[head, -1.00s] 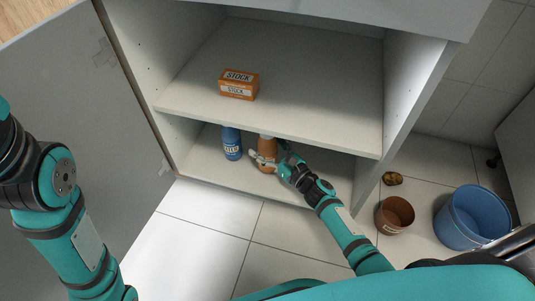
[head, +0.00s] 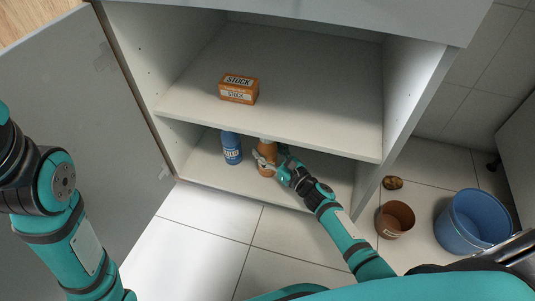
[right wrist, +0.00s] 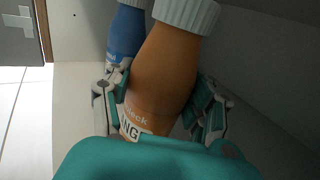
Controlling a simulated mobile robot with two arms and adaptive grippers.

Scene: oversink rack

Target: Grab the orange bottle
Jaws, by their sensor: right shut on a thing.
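The orange bottle (head: 267,156) stands on the lower shelf of the cabinet, its top partly under the upper shelf's edge. My right gripper (head: 270,162) reaches in from the right and is shut on it. In the right wrist view the orange bottle (right wrist: 165,75), with a pale ribbed cap, sits between the two fingers of my right gripper (right wrist: 160,108), which touch its sides. Its label is partly hidden. The left arm shows at the left in the head view, but its gripper is out of the picture.
A blue bottle (head: 231,148) stands just left of the orange one and shows in the right wrist view (right wrist: 124,35). An orange stock box (head: 238,89) sits on the upper shelf (head: 300,95). A brown pot (head: 395,219) and blue bucket (head: 470,222) stand on the floor.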

